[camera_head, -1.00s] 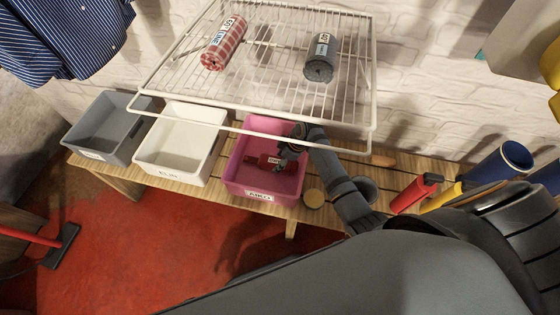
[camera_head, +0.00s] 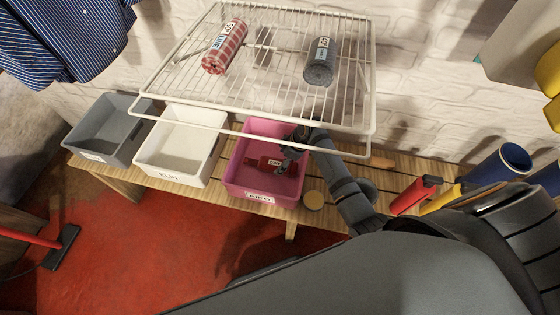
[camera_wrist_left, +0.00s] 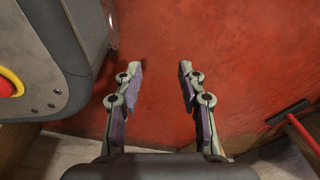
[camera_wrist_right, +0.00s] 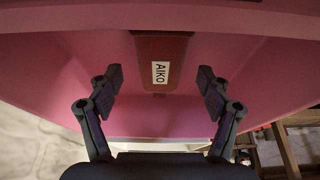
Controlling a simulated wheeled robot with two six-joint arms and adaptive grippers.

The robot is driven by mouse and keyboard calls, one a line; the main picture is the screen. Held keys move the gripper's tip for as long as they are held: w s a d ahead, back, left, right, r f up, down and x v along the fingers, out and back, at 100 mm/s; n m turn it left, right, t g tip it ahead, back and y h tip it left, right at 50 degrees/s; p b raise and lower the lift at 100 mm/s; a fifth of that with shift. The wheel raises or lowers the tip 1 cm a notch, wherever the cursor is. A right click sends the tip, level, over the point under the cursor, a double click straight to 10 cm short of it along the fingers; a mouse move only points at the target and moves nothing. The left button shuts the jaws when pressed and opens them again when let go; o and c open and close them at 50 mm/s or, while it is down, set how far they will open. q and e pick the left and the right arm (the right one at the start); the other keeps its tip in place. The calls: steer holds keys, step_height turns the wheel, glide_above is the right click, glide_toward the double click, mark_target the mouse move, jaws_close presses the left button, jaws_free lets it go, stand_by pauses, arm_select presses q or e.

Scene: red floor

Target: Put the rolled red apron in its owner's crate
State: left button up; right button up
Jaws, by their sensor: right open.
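The rolled red apron (camera_head: 270,164) lies inside the pink crate (camera_head: 263,199), which is labelled AIKO. In the right wrist view the apron (camera_wrist_right: 160,95) shows a white tag reading AIKO. My right gripper (camera_head: 284,160) is over the pink crate beside the apron; its fingers (camera_wrist_right: 158,88) are open with a gap on both sides of the roll. I cannot tell from the views whether a finger touches it. My left gripper (camera_wrist_left: 158,68) is open and empty above the red floor.
A white crate (camera_head: 178,178) and a grey crate (camera_head: 95,155) stand left of the pink one on the wooden bench. A wire shelf (camera_head: 250,105) above carries a red patterned roll (camera_head: 225,47) and a grey roll (camera_head: 319,62).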

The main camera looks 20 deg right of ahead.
arm_select(q)
steer(key=s+p, duration=0.1)
steer(key=s, duration=0.1)
steer(key=s+p, duration=0.1)
steer(key=s, duration=0.2)
steer(key=shift+r, duration=0.2)
arm_select(e)
steer(key=v, duration=1)
arm_select(q)
steer(key=shift+w, duration=0.1)
arm_select(e)
steer(key=shift+s+r, duration=0.1)
